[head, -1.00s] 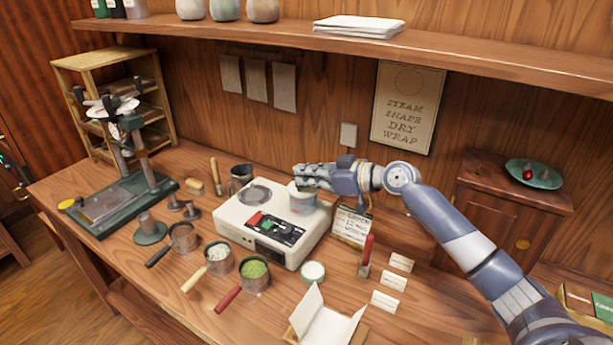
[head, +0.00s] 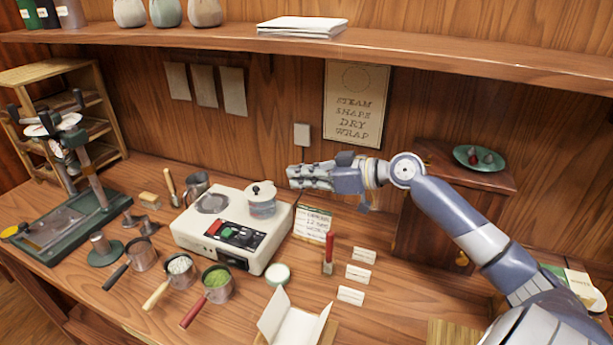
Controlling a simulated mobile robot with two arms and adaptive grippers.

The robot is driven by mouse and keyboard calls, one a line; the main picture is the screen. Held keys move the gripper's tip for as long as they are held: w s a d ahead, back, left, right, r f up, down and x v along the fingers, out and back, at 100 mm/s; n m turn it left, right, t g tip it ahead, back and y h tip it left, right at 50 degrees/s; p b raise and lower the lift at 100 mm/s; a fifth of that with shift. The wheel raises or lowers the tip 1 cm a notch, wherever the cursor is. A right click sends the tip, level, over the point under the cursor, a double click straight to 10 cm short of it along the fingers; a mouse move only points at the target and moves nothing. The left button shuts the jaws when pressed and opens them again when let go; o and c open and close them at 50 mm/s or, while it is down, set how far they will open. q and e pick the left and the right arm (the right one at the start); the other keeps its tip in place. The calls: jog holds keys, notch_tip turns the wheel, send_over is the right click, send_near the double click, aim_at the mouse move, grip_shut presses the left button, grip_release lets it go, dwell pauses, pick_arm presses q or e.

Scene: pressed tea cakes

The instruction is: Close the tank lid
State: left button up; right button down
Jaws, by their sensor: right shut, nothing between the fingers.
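The tank (head: 262,208) is a small pale grey cylinder standing upright on the right rear of the cream machine (head: 190,240). Its lid (head: 262,191), with a dark knob, lies over the tank's top and looks down; I cannot make out any gap at this size. My right gripper (head: 292,176) is shut and empty, just right of the lid and slightly above it, apart from it. My left gripper is out of view.
A metal jug (head: 196,186) stands behind the machine. Several handled cups, including one with green powder (head: 217,284), stand in front. A small card sign (head: 313,225) and a red-handled tool (head: 328,256) stand to the right. The shelf (head: 400,52) hangs above.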

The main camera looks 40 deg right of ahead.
notch_tip(320, 180, up, 4)
jog(key=w+b, duration=0.1)
jog(key=b, duration=0.5)
jog(key=p, duration=0.5)
send_over(264, 195)
jog(key=shift+m, duration=0.3)
notch_tip(264, 195, down, 6)
jog(key=shift+w+d+r, duration=0.1)
jog(key=shift+f, duration=0.35)
